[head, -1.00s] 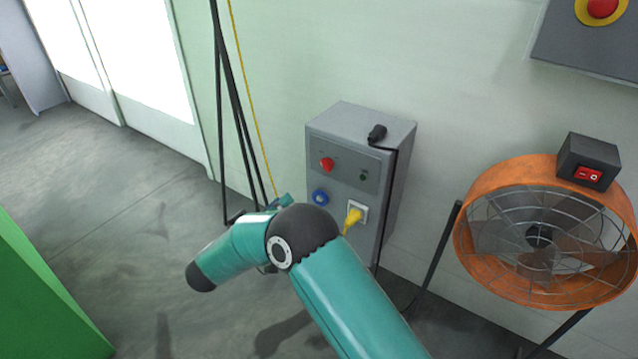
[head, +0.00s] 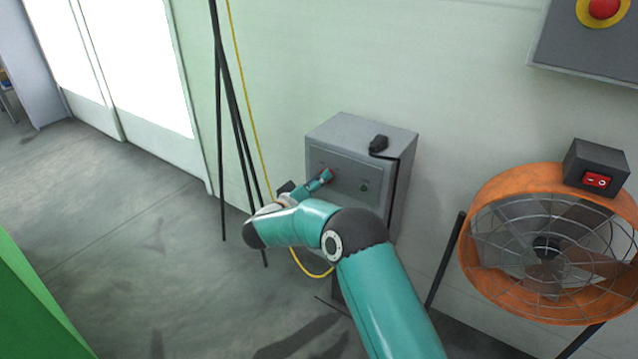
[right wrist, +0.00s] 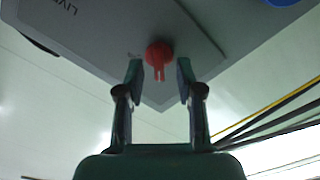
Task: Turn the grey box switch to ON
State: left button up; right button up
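The grey box (head: 400,142) is mounted low against the wall in the head view. Its red rotary switch (right wrist: 160,54) shows on the front panel in the right wrist view. In the head view, most of this switch is covered by my right gripper (head: 325,177). In the right wrist view, the two fingers of my right gripper (right wrist: 159,74) stand apart on either side of the red switch, with a visible gap on both sides. My left gripper is in neither current view.
A dark green button (head: 364,187) sits right of the switch. A yellow cable (head: 253,130) and black poles (head: 236,130) stand left. An orange fan (head: 480,205) stands right, below a panel with a red button (head: 603,8).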

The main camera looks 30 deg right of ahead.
jog(key=shift+w+d, duration=0.15)
jog(key=shift+d, duration=0.15)
